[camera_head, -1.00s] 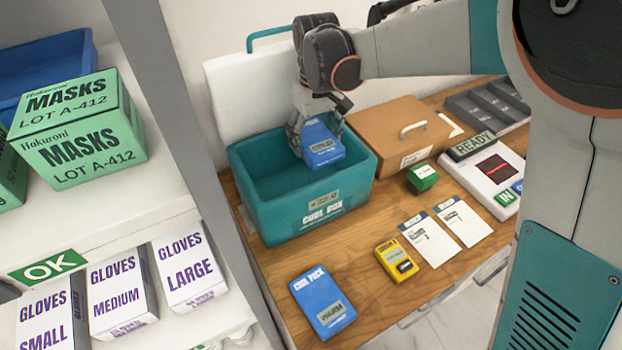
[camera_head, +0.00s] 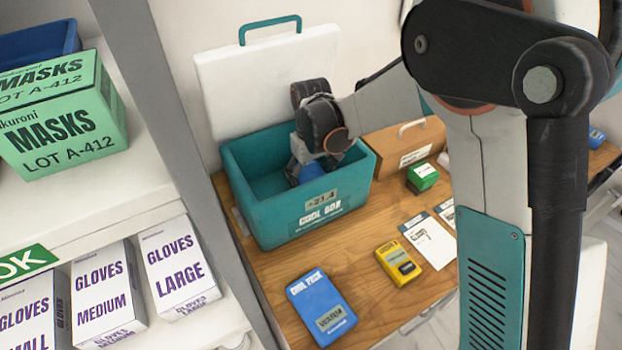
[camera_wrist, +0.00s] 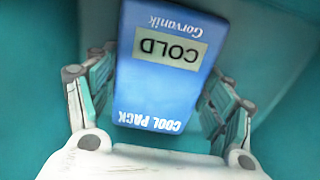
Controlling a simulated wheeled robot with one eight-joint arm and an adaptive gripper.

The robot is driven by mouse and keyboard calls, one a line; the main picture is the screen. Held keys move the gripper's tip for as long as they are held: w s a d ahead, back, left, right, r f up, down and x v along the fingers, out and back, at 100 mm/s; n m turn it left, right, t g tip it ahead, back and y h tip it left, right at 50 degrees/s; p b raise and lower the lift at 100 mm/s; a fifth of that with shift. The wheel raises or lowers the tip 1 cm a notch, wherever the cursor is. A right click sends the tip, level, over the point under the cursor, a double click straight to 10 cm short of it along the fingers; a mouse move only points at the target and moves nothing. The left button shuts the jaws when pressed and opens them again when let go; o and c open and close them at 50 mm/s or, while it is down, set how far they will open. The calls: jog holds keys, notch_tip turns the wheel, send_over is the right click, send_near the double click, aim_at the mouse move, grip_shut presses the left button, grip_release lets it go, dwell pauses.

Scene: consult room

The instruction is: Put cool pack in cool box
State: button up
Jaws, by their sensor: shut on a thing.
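My gripper (camera_wrist: 158,95) is shut on a blue cool pack (camera_wrist: 160,90) whose label reads COLD. In the head view, the gripper (camera_head: 308,165) is down inside the teal cool box (camera_head: 320,213), and only a small blue part of the pack (camera_head: 311,172) shows behind the front wall. The box's white lid with a teal handle (camera_head: 265,75) stands open at the back. In the wrist view, teal box walls (camera_wrist: 275,60) surround the pack; whether it touches the floor I cannot tell. A second blue cool pack (camera_head: 320,306) lies on the table in front of the box, its label blurred.
A yellow device (camera_head: 397,262), a white card (camera_head: 427,241) and a green block (camera_head: 422,177) lie right of the box. A brown case (camera_head: 400,146) stands behind them. A shelf with glove boxes (camera_head: 180,268) and mask boxes (camera_head: 60,120) is at left.

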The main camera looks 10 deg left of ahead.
aim_at(311, 177)
jog(key=shift+f, duration=0.15)
jog(key=o, duration=1.5)
notch_tip(311, 177, up, 12)
jog(key=p, duration=0.3)
jog(key=shift+r, duration=0.2)
